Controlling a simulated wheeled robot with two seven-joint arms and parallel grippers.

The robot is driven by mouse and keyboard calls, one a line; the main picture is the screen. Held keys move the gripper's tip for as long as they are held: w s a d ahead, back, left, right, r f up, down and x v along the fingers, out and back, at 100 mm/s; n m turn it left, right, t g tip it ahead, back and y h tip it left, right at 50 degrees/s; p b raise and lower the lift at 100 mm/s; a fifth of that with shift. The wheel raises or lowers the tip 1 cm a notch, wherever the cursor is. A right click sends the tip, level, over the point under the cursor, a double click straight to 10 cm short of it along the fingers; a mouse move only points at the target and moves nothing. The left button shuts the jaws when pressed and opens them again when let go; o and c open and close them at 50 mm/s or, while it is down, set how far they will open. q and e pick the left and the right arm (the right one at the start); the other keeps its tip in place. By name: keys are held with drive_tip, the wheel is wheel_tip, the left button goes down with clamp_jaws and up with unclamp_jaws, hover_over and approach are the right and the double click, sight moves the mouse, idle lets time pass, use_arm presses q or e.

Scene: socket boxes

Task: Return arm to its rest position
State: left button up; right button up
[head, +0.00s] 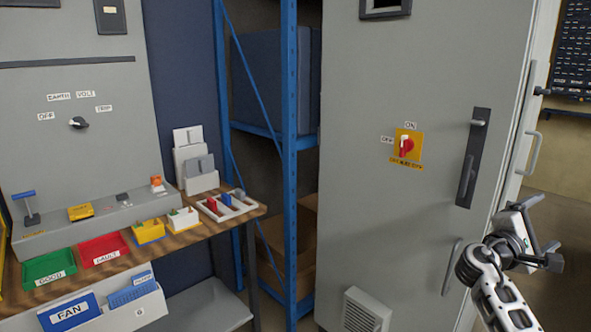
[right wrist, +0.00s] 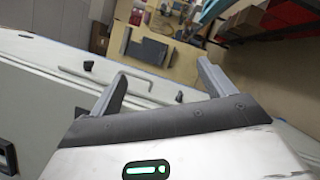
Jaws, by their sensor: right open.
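My right gripper (head: 548,222) is raised in front of the grey cabinet's right edge in the head view, beside the door handles. Its arm comes up from the lower right corner. In the right wrist view its two grey fingers (right wrist: 162,80) stand wide apart with nothing between them, so it is open and empty. The fingers appear clear of the cabinet, though the exact gap is hard to judge. My left arm and left gripper are not in view.
The grey cabinet (head: 345,200) has a red rotary switch (head: 406,146) on a yellow plate and a recessed handle (head: 472,160). At left, a wooden bench (head: 185,232) holds a green tray (head: 48,281), a red tray (head: 120,258) and small boxes. Blue shelving (head: 288,160) stands between.

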drive_tip(key=w+a+f+m+t+y, duration=0.2)
drive_tip(key=w+a+f+t+y, duration=0.5)
drive_tip(key=w+y, duration=0.25)
drive_tip(key=w+a+r+m+t+y, duration=0.25)
drive_tip(key=a+m+y, duration=0.25)
drive_tip(key=a+y, duration=0.3)
drive_tip(key=s+a+f+g+y, duration=0.1)
drive_tip(key=s+a+f, duration=0.55)
drive_tip(key=f, duration=0.35)
drive_tip(key=s+a+f+g+y, duration=0.1)
drive_tip(key=s+a+f+y, duration=0.1)
drive_tip(key=s+a+f, duration=0.55)
drive_tip(key=s+a+f+g, duration=0.1)
drive_tip(key=s+a+f, duration=0.1)
drive_tip(key=s, duration=0.5)
drive_tip(key=s+a+f+g+y, duration=0.1)
drive_tip(key=s+a+f, duration=0.2)
drive_tip(key=s, duration=0.5)
drive_tip(key=s+a+f+g, duration=0.1)
drive_tip(key=s+f, duration=0.3)
drive_tip(key=s, duration=0.4)
drive_tip(key=shift+s+a+f+g, duration=0.15)
drive_tip(key=shift+s+a+g, duration=0.15)
drive_tip(key=shift+a, duration=0.4)
drive_tip(key=shift+y, duration=0.25)
